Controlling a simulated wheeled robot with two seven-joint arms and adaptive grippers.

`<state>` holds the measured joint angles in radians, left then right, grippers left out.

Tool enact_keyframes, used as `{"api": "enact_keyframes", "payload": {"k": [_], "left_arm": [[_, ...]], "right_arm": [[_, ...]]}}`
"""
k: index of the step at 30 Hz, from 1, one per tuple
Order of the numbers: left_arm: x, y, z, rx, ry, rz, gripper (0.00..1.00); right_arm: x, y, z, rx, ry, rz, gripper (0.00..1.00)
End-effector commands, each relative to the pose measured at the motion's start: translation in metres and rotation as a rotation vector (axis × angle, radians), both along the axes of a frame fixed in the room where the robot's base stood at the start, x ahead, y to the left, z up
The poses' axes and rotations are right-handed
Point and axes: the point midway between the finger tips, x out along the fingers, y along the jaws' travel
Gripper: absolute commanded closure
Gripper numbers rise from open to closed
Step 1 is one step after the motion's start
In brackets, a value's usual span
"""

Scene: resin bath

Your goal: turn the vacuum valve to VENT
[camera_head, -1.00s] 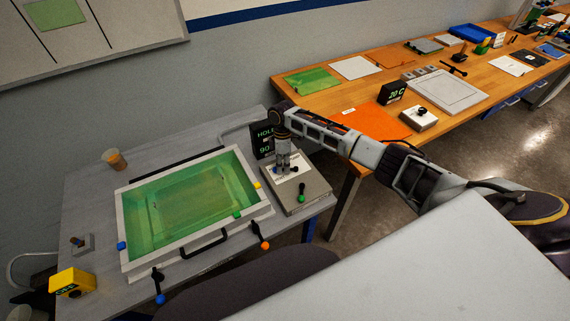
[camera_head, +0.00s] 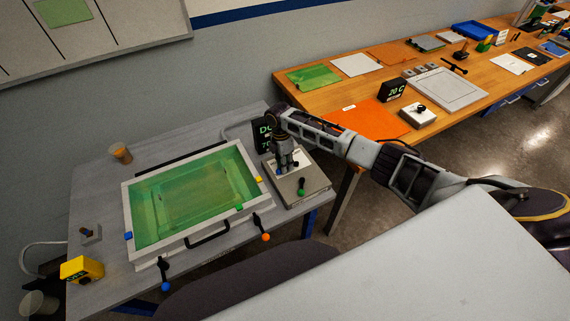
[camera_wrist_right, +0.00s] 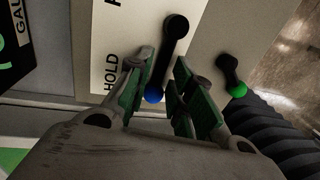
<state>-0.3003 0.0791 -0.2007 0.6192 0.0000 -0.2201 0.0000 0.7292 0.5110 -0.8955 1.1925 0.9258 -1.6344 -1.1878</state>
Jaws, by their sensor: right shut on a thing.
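The vacuum valve is a black lever (camera_wrist_right: 168,50) with a blue knob (camera_wrist_right: 153,94), on a pale plate (camera_wrist_right: 125,30) on a grey box (camera_head: 313,188). A HOLD label shows beside the lever in the right wrist view; another label is cut off and unreadable. My right gripper (camera_wrist_right: 160,84) has its green-padded fingers on either side of the lever's blue-knob end and is shut on it. In the head view the right gripper (camera_head: 284,168) reaches down onto the plate and partly hides the valve. My left gripper is not in view.
A second black lever with a green knob (camera_head: 301,186) stands on the box close to my right gripper. A dark display (camera_head: 263,132) is behind it, partly hidden by my arm. The green bath's white rim (camera_head: 128,205) is to the left, with blue (camera_head: 165,287) and orange (camera_head: 266,237) knobs in front.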

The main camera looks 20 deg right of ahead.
Motion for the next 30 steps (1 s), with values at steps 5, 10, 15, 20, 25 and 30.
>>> {"api": "enact_keyframes", "payload": {"k": [5,10,15,20,25,30], "left_arm": [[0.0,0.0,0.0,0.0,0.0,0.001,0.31],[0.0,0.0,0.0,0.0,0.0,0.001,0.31],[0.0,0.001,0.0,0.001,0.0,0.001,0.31],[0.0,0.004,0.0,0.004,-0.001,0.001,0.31],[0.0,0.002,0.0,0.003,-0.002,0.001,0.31],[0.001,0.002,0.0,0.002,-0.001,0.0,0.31]], "right_arm": [[-0.001,0.004,0.0,0.005,0.002,0.005,1.0],[-0.001,0.003,-0.001,0.005,0.002,0.004,0.68],[-0.001,0.002,0.0,0.002,0.002,0.003,0.68],[-0.001,0.001,0.0,0.001,0.001,0.002,0.68],[0.001,0.001,0.006,0.001,0.0,0.001,0.68],[0.004,0.002,0.021,0.001,-0.001,0.002,0.68]]}}
